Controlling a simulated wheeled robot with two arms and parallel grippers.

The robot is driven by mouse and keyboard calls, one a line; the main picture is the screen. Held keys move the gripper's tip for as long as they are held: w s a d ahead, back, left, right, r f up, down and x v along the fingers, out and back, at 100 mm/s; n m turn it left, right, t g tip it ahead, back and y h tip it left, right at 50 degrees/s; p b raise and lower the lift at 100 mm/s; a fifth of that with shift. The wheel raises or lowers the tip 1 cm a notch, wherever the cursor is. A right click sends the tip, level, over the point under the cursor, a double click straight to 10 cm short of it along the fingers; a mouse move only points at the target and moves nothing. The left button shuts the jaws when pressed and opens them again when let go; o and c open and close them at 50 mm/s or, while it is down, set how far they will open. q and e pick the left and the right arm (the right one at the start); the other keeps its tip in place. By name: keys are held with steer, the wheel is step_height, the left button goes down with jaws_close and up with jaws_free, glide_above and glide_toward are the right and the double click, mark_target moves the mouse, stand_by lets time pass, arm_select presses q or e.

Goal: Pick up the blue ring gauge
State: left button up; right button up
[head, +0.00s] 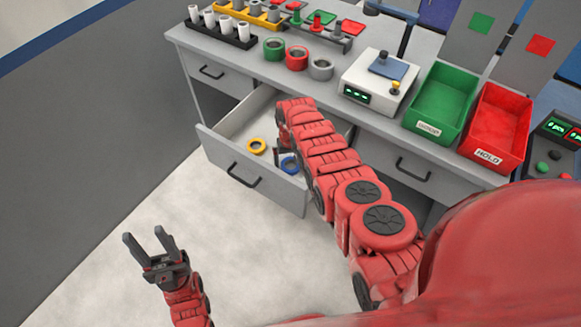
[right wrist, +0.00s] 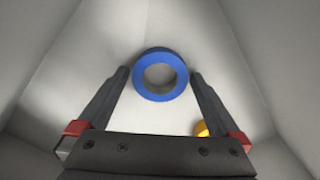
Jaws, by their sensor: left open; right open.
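In the right wrist view the blue ring gauge (right wrist: 141,77) lies flat on the pale drawer floor. My right gripper (right wrist: 160,75) is open, its fingertips to the left and right of the ring in the picture with small gaps. Whether the fingertips are down at the ring's height I cannot tell. My left gripper (head: 149,243) is open and empty above the floor, far from the drawer.
A yellow ring (head: 257,146) lies in the drawer near the blue one. The drawer walls stand close around my right gripper. On the bench are green, red and grey rings (head: 320,68), a scale (head: 372,72), a green bin (head: 443,102) and a red bin (head: 497,125).

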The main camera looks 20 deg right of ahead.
steer(key=c, duration=1.3)
steer(key=shift+r, duration=0.1)
step_height(320, 180, up, 3)
steer(key=shift+p, duration=1.1)
steer(key=shift+r, duration=0.25)
steer(key=shift+r+b, duration=0.55)
steer(key=shift+r, duration=2.65)
